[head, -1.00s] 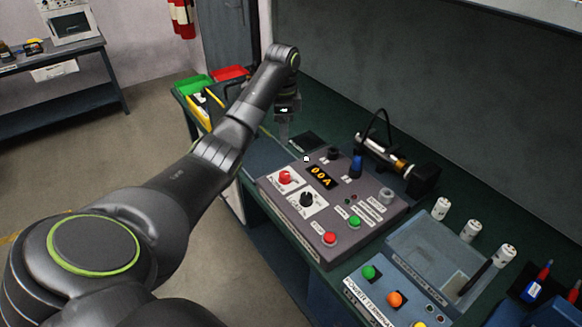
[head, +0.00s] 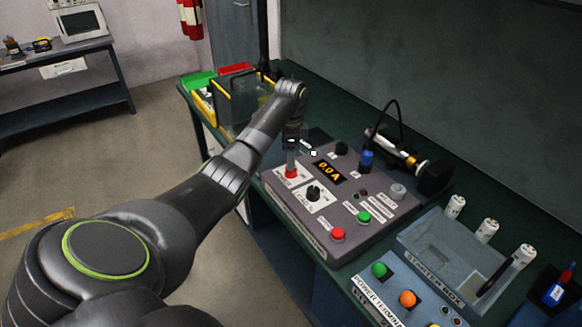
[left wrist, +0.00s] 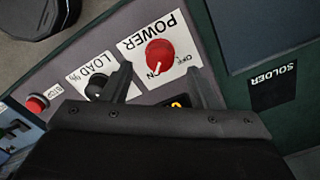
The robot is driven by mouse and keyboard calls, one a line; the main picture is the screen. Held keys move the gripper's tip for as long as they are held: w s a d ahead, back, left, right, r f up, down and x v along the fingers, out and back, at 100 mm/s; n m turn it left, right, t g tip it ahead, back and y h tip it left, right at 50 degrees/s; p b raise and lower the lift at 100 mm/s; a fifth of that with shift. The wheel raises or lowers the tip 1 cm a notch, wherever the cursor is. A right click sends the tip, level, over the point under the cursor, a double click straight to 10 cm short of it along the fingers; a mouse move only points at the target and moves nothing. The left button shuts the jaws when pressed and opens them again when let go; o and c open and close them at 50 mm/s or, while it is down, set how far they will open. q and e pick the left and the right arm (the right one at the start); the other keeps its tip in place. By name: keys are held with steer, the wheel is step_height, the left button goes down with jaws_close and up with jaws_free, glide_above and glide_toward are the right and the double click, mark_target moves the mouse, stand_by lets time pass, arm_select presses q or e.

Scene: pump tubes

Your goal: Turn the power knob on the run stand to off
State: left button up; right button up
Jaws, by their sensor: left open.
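The run stand (head: 325,240) is a grey sloped panel on the green bench. Its red power knob (head: 291,174) sits on a white POWER label, partly behind my gripper in the head view. In the left wrist view the knob (left wrist: 160,50) is in plain sight, its white mark by the ON print, with OFF to the right. My left gripper (head: 291,160) points down over the knob. In the left wrist view its two fingers (left wrist: 160,84) are apart and empty, below the knob in the picture. My right gripper is not in view.
The black load knob (head: 314,193) is beside the power knob. Red (head: 338,233) and green (head: 364,216) buttons are nearer the front. An amber display (head: 328,172) reads 0.0 A. A blue-grey tray (head: 425,258) and a pump tube (head: 400,152) lie to the right.

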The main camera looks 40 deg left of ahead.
arm_select(q)
steer(key=shift+f, duration=2.35)
steer(key=c, duration=1)
